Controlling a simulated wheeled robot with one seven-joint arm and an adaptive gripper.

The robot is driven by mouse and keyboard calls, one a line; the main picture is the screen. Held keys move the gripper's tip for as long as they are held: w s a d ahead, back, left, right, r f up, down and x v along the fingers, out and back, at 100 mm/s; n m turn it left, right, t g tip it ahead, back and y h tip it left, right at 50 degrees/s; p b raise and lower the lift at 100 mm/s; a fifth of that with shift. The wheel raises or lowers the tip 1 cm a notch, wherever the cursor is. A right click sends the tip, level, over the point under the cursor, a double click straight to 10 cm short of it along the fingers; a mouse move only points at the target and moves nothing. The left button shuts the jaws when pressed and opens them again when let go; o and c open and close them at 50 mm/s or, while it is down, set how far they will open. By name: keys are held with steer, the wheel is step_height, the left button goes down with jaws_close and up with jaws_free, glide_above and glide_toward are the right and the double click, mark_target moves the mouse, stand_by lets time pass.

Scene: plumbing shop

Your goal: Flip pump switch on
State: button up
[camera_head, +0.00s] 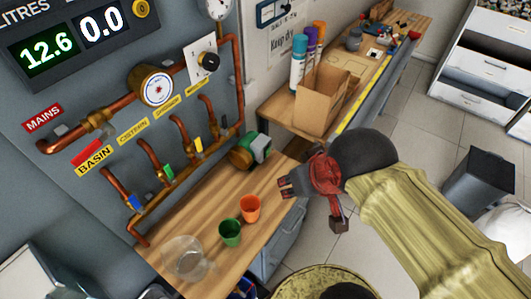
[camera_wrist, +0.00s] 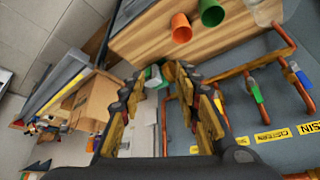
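A white wall plate with a round black knob (camera_head: 207,62) is on the grey panel, right of the brass dial gauge; it looks like the pump switch, but I cannot read its setting. A green and brass pump (camera_head: 250,150) sits at the back of the wooden bench against the panel. It also shows beyond my fingers in the wrist view (camera_wrist: 153,76). My gripper (camera_head: 287,187) is over the bench's right end, below and right of the plate, touching nothing that I can see. In the wrist view its fingers (camera_wrist: 155,84) are apart with nothing between them.
Copper pipes (camera_head: 142,202) with coloured valve handles run along the panel. A cardboard box (camera_head: 324,97) and spray cans stand on the rear bench.

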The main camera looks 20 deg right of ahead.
steer(key=shift+c, duration=0.8)
